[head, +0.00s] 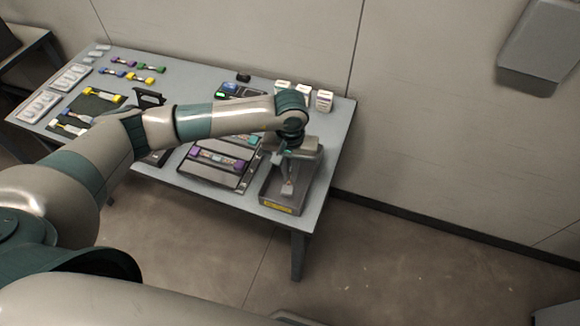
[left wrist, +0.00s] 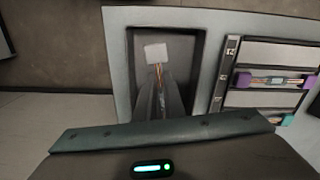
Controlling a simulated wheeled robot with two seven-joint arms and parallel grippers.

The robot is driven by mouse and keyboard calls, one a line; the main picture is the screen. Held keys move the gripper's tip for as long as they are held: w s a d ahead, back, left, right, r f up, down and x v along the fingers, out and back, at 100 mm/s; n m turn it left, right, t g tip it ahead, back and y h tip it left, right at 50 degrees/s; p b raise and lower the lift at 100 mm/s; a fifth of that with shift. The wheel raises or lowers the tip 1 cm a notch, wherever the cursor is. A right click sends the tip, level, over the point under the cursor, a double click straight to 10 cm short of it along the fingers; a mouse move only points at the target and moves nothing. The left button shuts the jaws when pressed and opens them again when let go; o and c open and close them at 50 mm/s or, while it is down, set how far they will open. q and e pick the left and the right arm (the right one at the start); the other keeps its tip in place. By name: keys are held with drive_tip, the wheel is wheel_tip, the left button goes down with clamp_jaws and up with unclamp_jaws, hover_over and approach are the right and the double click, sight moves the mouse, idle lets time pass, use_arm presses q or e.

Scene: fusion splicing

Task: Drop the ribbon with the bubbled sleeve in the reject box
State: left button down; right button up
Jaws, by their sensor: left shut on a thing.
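My left gripper (head: 289,172) is shut on a ribbon and points down over the reject box, a dark open box with a yellow label (head: 277,208) at the table's right front. In the left wrist view the ribbon has a pale grey end block (left wrist: 156,53) and thin orange strands (left wrist: 159,74) running back between the fingers (left wrist: 163,98). The block also shows below the gripper in the head view (head: 287,188). The box's rim (left wrist: 201,62) surrounds the block in the left wrist view. A bubble in the sleeve cannot be made out. My right gripper is out of view.
Left of the box a rack holds a purple-ended ribbon (head: 220,159) and a teal-ended one (left wrist: 287,119). Small white boxes (head: 324,100) stand behind. Yellow-, green- and purple-ended ribbons and white trays (head: 70,77) lie on the table's left. The right table edge is close to the box.

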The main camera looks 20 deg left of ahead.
sight(290, 177)
use_arm(q)
drive_tip(key=shift+f+b, duration=0.4)
drive_tip(key=shift+f, duration=1.4)
drive_tip(key=c, duration=1.8)
unclamp_jaws()
drive_tip(key=shift+r, duration=0.1)
drive_tip(key=shift+r+b, duration=0.3)
drive_tip(key=shift+r, duration=0.2)
wheel_tip(290, 177, up, 16)
drive_tip(key=b, duration=0.5)
drive_tip(key=shift+r, duration=0.15)
